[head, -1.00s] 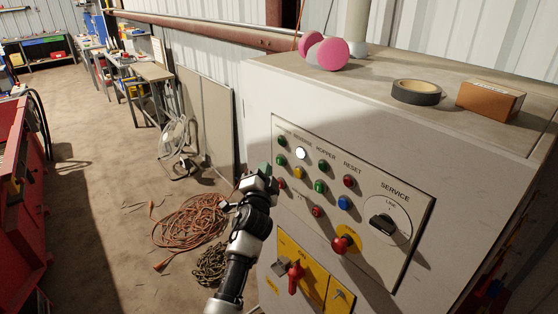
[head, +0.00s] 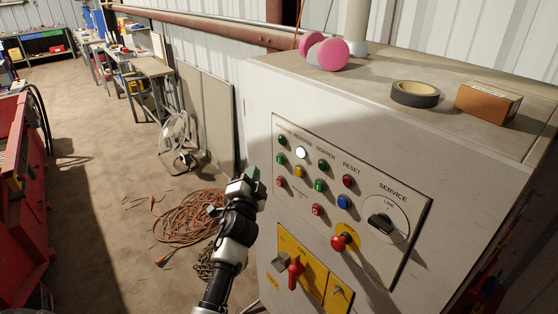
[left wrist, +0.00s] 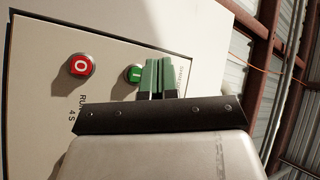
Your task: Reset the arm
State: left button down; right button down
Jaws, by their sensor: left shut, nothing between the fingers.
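My left gripper (head: 250,176) is in front of the left edge of the control panel (head: 408,262), apart from it in the head view. Its green fingers are together and empty; they also show in the left wrist view (left wrist: 159,77). There, a red button (left wrist: 80,65) marked with a white circle and a green button (left wrist: 133,74) sit on the panel beside and behind the fingers. In the head view the panel holds several coloured buttons, a lit white one (head: 301,153), a SERVICE knob (head: 381,222) and a red mushroom button (head: 340,242). My right gripper is not in view.
The grey cabinet (head: 259,100) fills the right side. Black tape (head: 415,94), a brown box (head: 487,101) and pink discs (head: 332,53) lie on its top. An orange cable coil (head: 190,216) lies on the floor. Red machinery (head: 22,200) stands at left, with open floor between.

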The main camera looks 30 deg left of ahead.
pick_arm(q)
jog(key=s+d+f+g+h+b, duration=0.1)
jog(key=d+f+g+h, duration=0.1)
jog(key=f, duration=0.8)
jog(key=s+d+f+g+h, duration=0.1)
jog(key=d+f+g+h, duration=0.15)
jog(key=f, duration=0.85)
jog(key=s+d+f+n+g+h, duration=0.1)
jog(key=s+d+f+g, duration=0.1)
jog(key=s+f, duration=0.35)
jog(key=s+d+f+g+b, duration=0.1)
jog(key=s+d+f, duration=0.15)
jog(key=f, duration=0.65)
jog(key=s+d+f+n+g+h, duration=0.1)
jog(key=s+f+g, duration=0.1)
jog(key=s+f, duration=0.4)
jog(key=s+d+f+n+g, duration=0.1)
jog(key=s+f+g, duration=0.1)
jog(key=s+f, duration=0.5)
jog(key=s+d+f+n+g+h+b, duration=0.1)
jog(key=s+f, duration=0.5)
jog(key=s, duration=1)
jog(key=s+d+f+g+b, duration=0.1)
jog(key=s+f+g, duration=0.4)
jog(key=s, duration=0.7)
notch_tip(320, 180, down, 3)
jog(key=shift+s+d+r+n, duration=0.2)
jog(key=shift+d+n, duration=0.2)
jog(key=shift+d, duration=0.5)
jog(key=shift+g, duration=0.25)
